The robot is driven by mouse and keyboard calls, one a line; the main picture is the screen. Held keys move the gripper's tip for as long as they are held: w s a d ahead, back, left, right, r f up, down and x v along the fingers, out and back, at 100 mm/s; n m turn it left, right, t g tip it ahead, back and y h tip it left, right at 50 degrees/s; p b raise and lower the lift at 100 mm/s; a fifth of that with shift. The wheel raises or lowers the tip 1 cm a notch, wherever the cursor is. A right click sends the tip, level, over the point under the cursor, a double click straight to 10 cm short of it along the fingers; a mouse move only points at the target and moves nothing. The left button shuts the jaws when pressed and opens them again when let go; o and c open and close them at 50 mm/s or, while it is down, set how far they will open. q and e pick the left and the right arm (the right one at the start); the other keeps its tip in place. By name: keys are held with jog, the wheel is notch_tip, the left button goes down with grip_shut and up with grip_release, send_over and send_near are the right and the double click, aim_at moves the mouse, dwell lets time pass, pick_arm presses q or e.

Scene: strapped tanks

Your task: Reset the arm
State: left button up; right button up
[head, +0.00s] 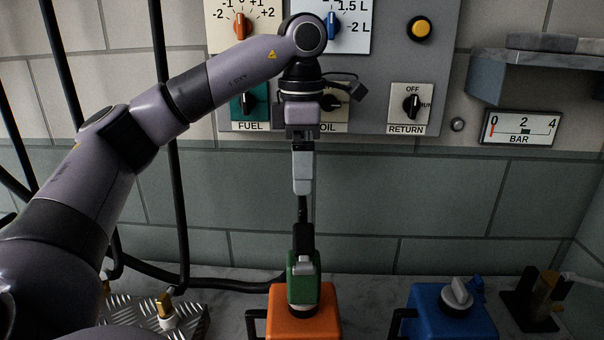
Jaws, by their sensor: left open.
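My left arm comes in from the left and crosses in front of the grey wall panel. My left gripper (302,190) hangs down from it, open, with its fingers seen nearly edge-on, one behind the other. Below the fingertips, a green and black piece with a grey lever (303,282) stands on top of an orange tank (305,325). In this view the fingertips line up just above the dark upper part of that piece; I cannot tell the depth gap. My right gripper is not in view.
The panel (380,75) carries FUEL, OIL and RETURN knobs, dials and a yellow button (421,28). A blue tank (450,318) stands right of the orange one. A BAR gauge (520,127) hangs below a shelf (540,60). Black hoses (172,150) run down the left. The bench between the tanks is clear.

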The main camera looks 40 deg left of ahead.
pick_arm(q)
jog(key=shift+r, duration=0.85)
